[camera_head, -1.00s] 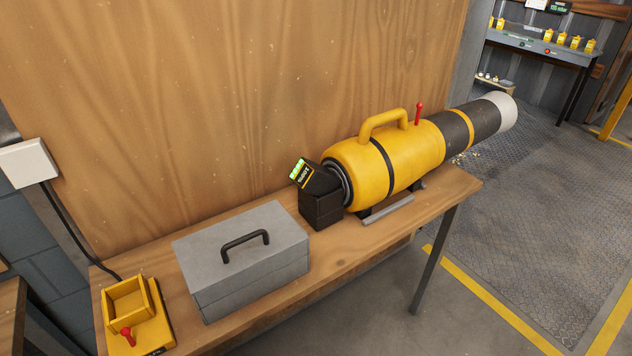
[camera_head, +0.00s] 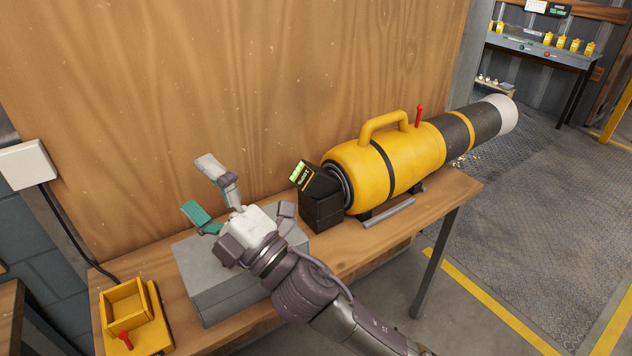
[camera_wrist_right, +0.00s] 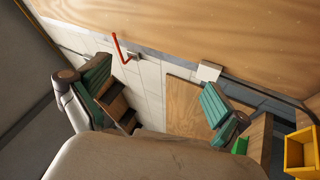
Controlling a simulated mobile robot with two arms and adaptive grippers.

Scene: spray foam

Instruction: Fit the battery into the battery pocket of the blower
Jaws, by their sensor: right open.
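The blower (camera_head: 410,152) is a yellow body with a black nozzle and a pale tip, lying on the wooden bench. The battery (camera_head: 307,177), dark with a yellow label and lit green bars, sits tilted at the top of the black battery pocket (camera_head: 321,208) at the blower's rear end. How deep it sits I cannot tell. My right gripper (camera_head: 203,188) is open and empty above the grey case, left of the battery and apart from it. Its teal-padded fingers also show spread in the right wrist view (camera_wrist_right: 155,92). My left gripper is not in view.
A grey case (camera_head: 220,302) stands on the bench (camera_head: 350,258) under my right arm. A yellow charger-like box (camera_head: 137,317) with a red lever is at the left end and shows in the wrist view (camera_wrist_right: 300,150). The wooden wall panel (camera_head: 300,80) rises behind.

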